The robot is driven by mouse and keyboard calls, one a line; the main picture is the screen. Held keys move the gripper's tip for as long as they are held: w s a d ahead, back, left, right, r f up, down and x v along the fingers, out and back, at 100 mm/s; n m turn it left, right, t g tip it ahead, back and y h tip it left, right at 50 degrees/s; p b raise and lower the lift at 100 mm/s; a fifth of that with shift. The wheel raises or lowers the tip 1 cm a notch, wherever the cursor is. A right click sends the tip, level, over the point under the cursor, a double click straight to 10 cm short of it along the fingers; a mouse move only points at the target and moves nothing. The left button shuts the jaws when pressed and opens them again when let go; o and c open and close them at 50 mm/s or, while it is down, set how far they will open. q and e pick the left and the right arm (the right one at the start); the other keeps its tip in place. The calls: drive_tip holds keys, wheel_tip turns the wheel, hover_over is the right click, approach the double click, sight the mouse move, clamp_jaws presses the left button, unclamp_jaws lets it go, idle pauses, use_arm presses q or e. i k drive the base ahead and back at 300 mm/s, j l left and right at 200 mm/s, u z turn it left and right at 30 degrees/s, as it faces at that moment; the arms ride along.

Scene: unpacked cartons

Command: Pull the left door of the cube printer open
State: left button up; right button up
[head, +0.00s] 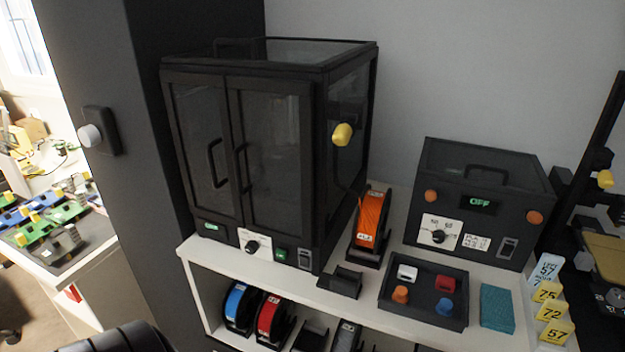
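The cube printer (318,170) is a black-framed box with dark clear panels, standing on a white shelf unit against the wall. Its left door (195,125) looks shut, with a black vertical bar handle (213,163) near its right edge. The right door (270,150) beside it also looks shut, with its own handle (241,167) near the seam. Neither gripper shows in the head view. A black rounded part at the bottom left edge seems to be mine, and no fingers show on it.
A dark grey pillar (115,200) with a white knob stands close to the printer's left. An orange spool (370,222), a black tray (425,318) and a dryer-like box (480,205) stand to the right. Spools (268,315) sit on the lower shelf. Space before the doors looks clear.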

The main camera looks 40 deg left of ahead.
sight(167, 77)
drive_tip(key=u, duration=2)
